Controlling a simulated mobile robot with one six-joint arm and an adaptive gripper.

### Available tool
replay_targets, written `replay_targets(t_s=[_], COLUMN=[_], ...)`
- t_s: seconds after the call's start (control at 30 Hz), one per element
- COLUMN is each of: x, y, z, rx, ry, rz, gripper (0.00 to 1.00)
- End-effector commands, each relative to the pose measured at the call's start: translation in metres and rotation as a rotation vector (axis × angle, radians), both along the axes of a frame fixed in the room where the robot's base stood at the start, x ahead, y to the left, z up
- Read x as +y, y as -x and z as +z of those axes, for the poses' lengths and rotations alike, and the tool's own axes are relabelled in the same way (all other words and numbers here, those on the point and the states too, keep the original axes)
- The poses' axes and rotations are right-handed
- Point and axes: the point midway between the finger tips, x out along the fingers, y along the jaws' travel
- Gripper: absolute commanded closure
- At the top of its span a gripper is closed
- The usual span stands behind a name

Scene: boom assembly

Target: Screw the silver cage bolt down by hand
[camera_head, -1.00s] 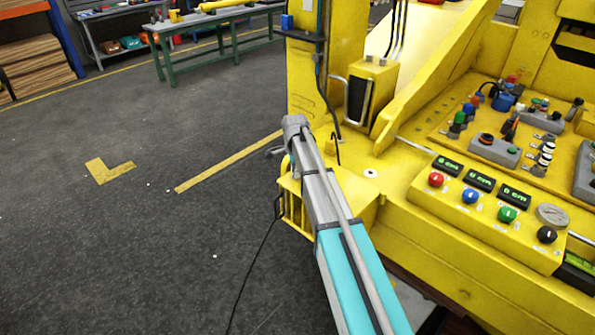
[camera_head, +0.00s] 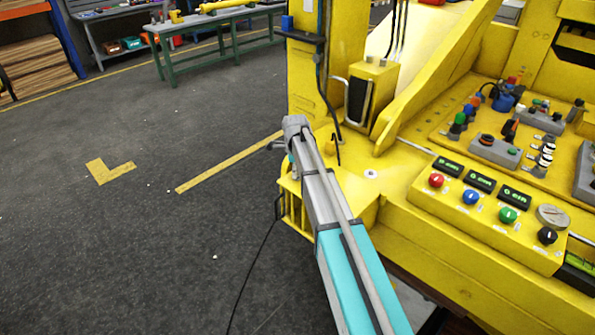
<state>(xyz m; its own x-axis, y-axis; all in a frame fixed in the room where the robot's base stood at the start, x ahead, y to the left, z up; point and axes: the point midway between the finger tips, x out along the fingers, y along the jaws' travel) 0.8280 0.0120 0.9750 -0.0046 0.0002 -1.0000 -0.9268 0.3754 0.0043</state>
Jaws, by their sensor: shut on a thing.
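The silver cage bolt is not visible. The yellow cage (camera_head: 293,208) hangs low on the left side of the yellow machine, partly behind my arm. My arm reaches up from the bottom of the picture, and its grey wrist end is above and just behind the cage. My gripper and its fingers are hidden behind the arm. What they hold and how they sit on the bolt cannot be seen.
A control box (camera_head: 490,215) with coloured knobs and displays is on the machine at right. A black cable (camera_head: 254,262) runs from the cage down to the floor. The dark floor (camera_head: 120,250) at left is clear. A green workbench (camera_head: 205,45) stands at the back.

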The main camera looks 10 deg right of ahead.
Motion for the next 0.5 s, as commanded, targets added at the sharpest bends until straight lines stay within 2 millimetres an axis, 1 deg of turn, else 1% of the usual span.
replay_targets(t_s=[0.03,0.23,0.27,0.3,0.43,0.5], x=[0.0005,0.0004,0.0004,0.0004,0.0002,0.0001], y=[-0.0052,-0.0051,-0.0051,-0.0052,-0.0041,-0.0034], z=[0.0009,0.0009,0.0009,0.0009,0.0007,0.0005], rx=[-0.01,-0.01,-0.01,-0.01,-0.009,-0.008], ry=[-0.001,-0.001,-0.001,-0.001,-0.001,-0.001], rz=[0.0,0.001,0.001,0.001,0.001,0.001], gripper=[1.0,1.0,0.64,0.57,0.33,0.31])
